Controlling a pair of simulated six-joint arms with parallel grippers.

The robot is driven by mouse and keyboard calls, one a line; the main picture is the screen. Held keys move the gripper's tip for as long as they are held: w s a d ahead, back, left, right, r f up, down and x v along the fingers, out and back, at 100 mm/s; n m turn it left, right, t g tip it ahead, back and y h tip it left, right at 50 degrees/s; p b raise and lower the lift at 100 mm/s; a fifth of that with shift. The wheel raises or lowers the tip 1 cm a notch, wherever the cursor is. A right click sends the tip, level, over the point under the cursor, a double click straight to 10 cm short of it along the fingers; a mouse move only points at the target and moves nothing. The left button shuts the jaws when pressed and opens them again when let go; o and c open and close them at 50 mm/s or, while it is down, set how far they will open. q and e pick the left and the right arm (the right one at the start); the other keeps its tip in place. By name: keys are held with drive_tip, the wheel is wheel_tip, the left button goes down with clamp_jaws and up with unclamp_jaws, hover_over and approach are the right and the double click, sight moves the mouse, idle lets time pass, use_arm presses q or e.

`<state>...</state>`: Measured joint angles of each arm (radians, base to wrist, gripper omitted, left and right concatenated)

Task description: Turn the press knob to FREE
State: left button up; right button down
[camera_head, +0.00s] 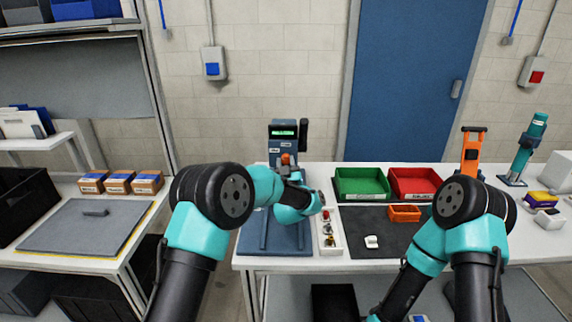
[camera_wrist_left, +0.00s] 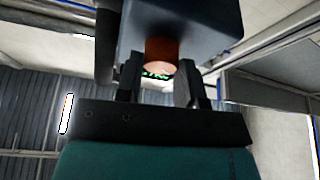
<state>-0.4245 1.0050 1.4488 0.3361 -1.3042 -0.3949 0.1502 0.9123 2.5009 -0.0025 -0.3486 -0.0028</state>
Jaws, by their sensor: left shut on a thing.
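The press (camera_head: 283,131) is a dark blue unit with a lit green display, standing at the back left of the table. Its orange knob (camera_head: 286,158) faces my left arm. My left gripper (camera_head: 287,170) is at the knob, partly hidden behind my own wrist. In the left wrist view, the orange knob (camera_wrist_left: 161,52) sits between the two dark fingers of my left gripper (camera_wrist_left: 160,75), which is shut on it. The press body (camera_wrist_left: 205,35) fills the top of that view. The display's text and the knob's setting cannot be read. My right gripper is out of view.
A green bin (camera_head: 361,184), a red bin (camera_head: 414,183) and a small orange bin (camera_head: 404,213) stand right of the press. A white tray (camera_head: 330,243) with small parts lies nearer. An orange tool (camera_head: 472,150) and a teal tool (camera_head: 525,150) stand at the right.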

use_arm(q)
drive_tip(key=m+h, duration=0.2)
drive_tip(key=m, duration=0.2)
drive_tip(key=m+h, duration=0.3)
drive_tip(key=m, duration=0.2)
drive_tip(key=shift+a, duration=0.15)
drive_tip(key=m+g+h, duration=0.1)
drive_tip(key=m, duration=0.2)
drive_tip(key=m+g+h, duration=0.1)
drive_tip(key=m, duration=0.3)
drive_tip(key=shift+h, duration=0.4)
drive_tip(key=o, duration=0.9)
drive_tip(key=shift+s, duration=0.1)
drive_tip(key=v, duration=1.7)
drive_tip(key=shift+s+a+r, duration=0.15)
drive_tip(key=shift+r, duration=0.05)
